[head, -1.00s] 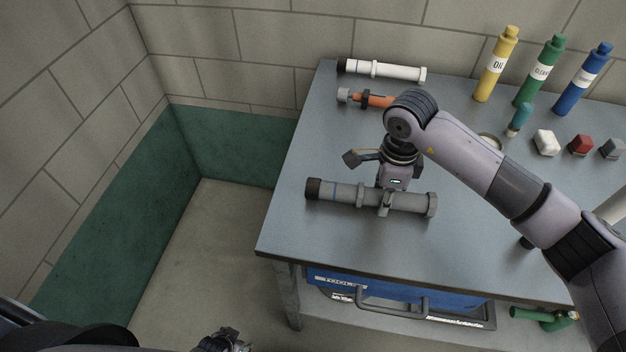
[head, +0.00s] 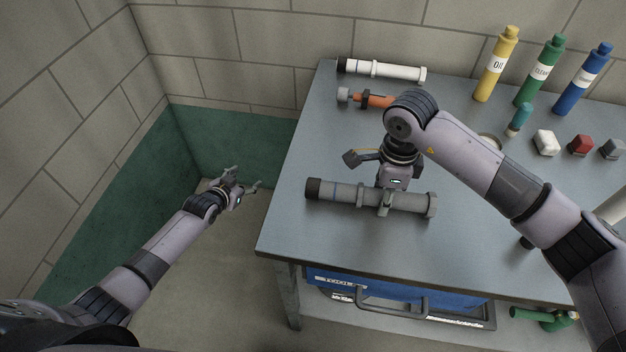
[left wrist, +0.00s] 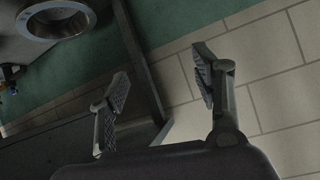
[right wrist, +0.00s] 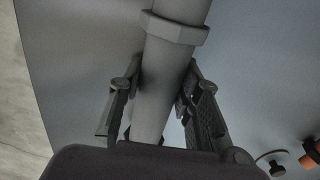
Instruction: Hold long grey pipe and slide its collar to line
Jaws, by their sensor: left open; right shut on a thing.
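The long grey pipe (head: 412,201) lies along the front part of the table, with a dark cap (head: 313,188) at its left end. Its collar (head: 362,194) is a raised grey ring a little left of my right gripper; in the right wrist view the collar (right wrist: 174,27) sits beyond the fingertips, apart from them. My right gripper (head: 385,203) comes from above and is shut on the pipe body. My left gripper (head: 246,181) is open and empty over the floor, left of the table edge and apart from the pipe.
A white pipe (head: 395,71) and an orange pipe (head: 376,101) lie behind. Bottles, including a yellow one (head: 496,65), and small blocks stand at the back right. A blue toolbox (head: 400,291) is under the table (head: 300,232). The front left tabletop is clear.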

